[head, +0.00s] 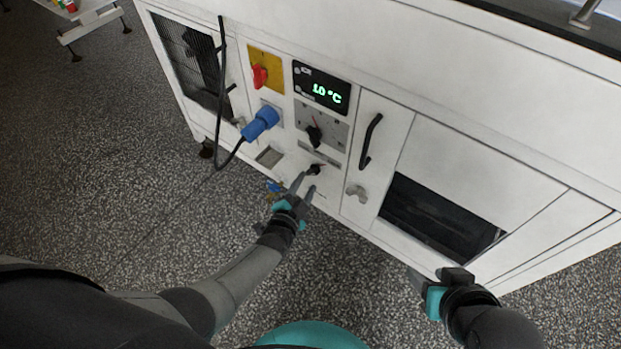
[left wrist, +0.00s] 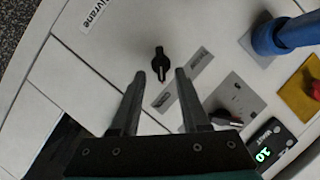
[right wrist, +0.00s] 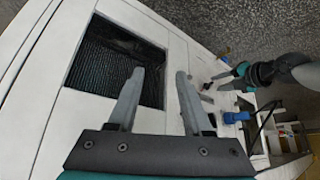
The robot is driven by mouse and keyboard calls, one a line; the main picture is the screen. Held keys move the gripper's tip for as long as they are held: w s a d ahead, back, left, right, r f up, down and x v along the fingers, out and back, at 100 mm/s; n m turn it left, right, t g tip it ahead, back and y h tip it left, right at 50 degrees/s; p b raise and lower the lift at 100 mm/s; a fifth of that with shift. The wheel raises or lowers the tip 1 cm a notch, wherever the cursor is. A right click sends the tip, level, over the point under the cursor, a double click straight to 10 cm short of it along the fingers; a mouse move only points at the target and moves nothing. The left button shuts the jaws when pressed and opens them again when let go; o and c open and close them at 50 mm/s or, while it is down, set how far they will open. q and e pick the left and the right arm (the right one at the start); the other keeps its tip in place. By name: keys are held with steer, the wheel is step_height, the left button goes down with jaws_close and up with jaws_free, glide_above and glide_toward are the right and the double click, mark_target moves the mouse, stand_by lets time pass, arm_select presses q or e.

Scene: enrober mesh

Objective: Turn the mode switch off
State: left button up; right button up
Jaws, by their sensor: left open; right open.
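A black rotary knob (head: 315,169) with a pointer sits low on the white machine's front panel, likely the mode switch. In the left wrist view the knob (left wrist: 160,64) stands just beyond the gap between my fingertips, beside a small grey label whose text I cannot read. My left gripper (head: 305,182) is open and empty, its fingertips close to the knob; I cannot tell whether they touch it. Another black knob (head: 314,134) with a red pointer sits above it on a grey plate. My right gripper (head: 436,280) is open and empty by the machine's lower right.
A red switch on a yellow plate (head: 257,60), a blue plug (head: 261,122) with a black cable and a green-lit display (head: 322,89) are on the panel. A black door handle (head: 371,140) and a dark opening (head: 437,217) lie to the right.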

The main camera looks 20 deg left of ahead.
mark_target(311, 174)
arm_select(q)
steer(key=shift+b+x, duration=0.7)
steer(key=shift+x, duration=0.45)
steer(key=shift+w+f+b, duration=0.15)
steer(key=shift+w+b, duration=0.25)
steer(key=shift+w, duration=0.6)
arm_select(e)
steer(key=w+a+t+y, duration=0.2)
steer(key=w+a+t, duration=0.1)
steer(key=a+t, duration=0.2)
steer(key=shift+w+a+r+y, duration=0.15)
steer(key=shift+w+a+y, duration=0.15)
steer(key=shift+a+y, duration=0.15)
arm_select(q)
jaws_close()
